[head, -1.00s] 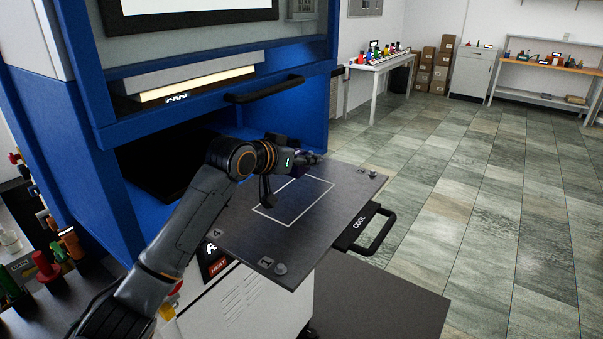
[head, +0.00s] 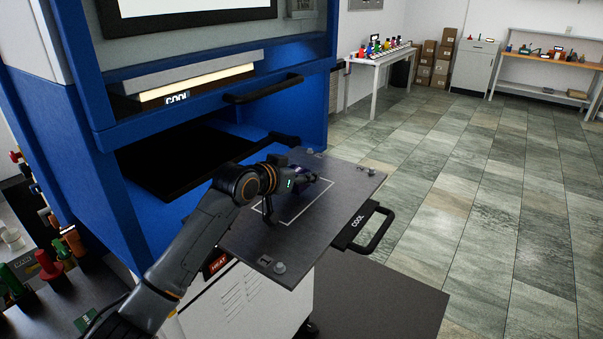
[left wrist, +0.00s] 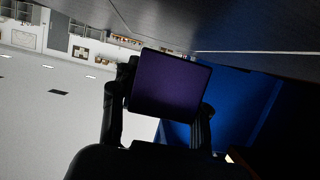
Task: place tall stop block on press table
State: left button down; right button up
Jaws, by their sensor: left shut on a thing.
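My left gripper (head: 314,177) is over the dark press table (head: 338,200), near the white outlined rectangle on it. It is shut on a dark purple block, the stop block (left wrist: 170,85), which fills the middle of the left wrist view between the two fingers (left wrist: 158,115). In the head view the block is mostly hidden by the gripper and wrist. The table surface (left wrist: 235,25) lies close to the block in the left wrist view. I cannot tell whether they touch. My right gripper is not in view.
The blue press (head: 60,130) stands left of the table, with its lower bay open. A black handle (head: 372,230) sticks out at the table's right edge. Open tiled floor lies right.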

pick_arm(q)
jog(key=shift+s+f, duration=0.15)
jog(key=shift+f, duration=0.65)
jog(key=c, duration=0.7)
grip_release()
jog(key=shift+f, duration=0.25)
jog(key=shift+r, duration=0.6)
jog(key=shift+s+a, duration=0.15)
jog(key=b+v, duration=0.1)
jog(key=v, duration=0.2)
jog(key=b+v, duration=0.1)
jog(key=v, duration=0.6)
jog(key=shift+r+b, duration=0.4)
jog(key=shift+r, duration=0.1)
jog(key=shift+s+a+r, duration=0.35)
jog(key=shift+s+r, duration=0.05)
jog(key=shift+s, duration=0.05)
